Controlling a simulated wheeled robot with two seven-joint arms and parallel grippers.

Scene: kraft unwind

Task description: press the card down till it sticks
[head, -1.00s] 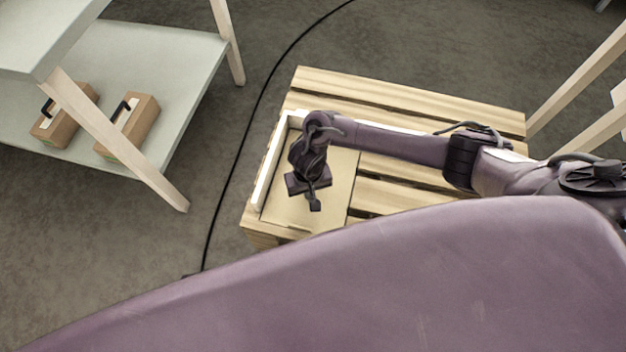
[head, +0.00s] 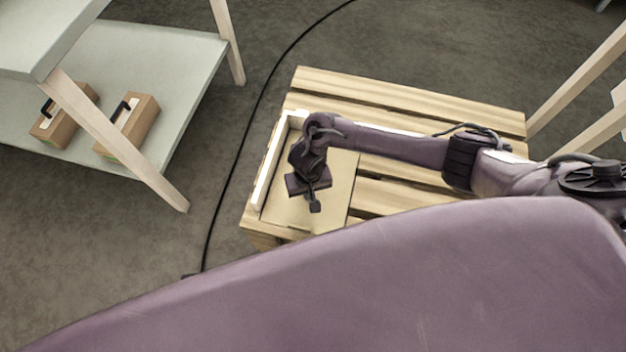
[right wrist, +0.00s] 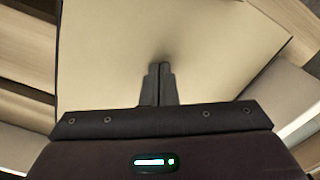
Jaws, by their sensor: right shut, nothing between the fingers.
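The card (head: 334,193) is a flat tan sheet lying on the slatted wooden pallet, beside a low white rail. My right gripper (head: 314,205) is over the card, pointing down, with its fingers together and nothing between them. In the right wrist view, the card (right wrist: 190,35) fills most of the picture, and the shut fingertips (right wrist: 160,68) are at its surface, with a dark shadow around the tips. Whether they touch it firmly I cannot tell. My left gripper is not in view.
The pallet (head: 400,97) has open gaps between its slats. The white rail (head: 270,165) borders the card on the left and back. A pale shelf unit (head: 185,60) with two brown boxes (head: 130,125) stands at left. A black cable (head: 232,165) runs across the floor.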

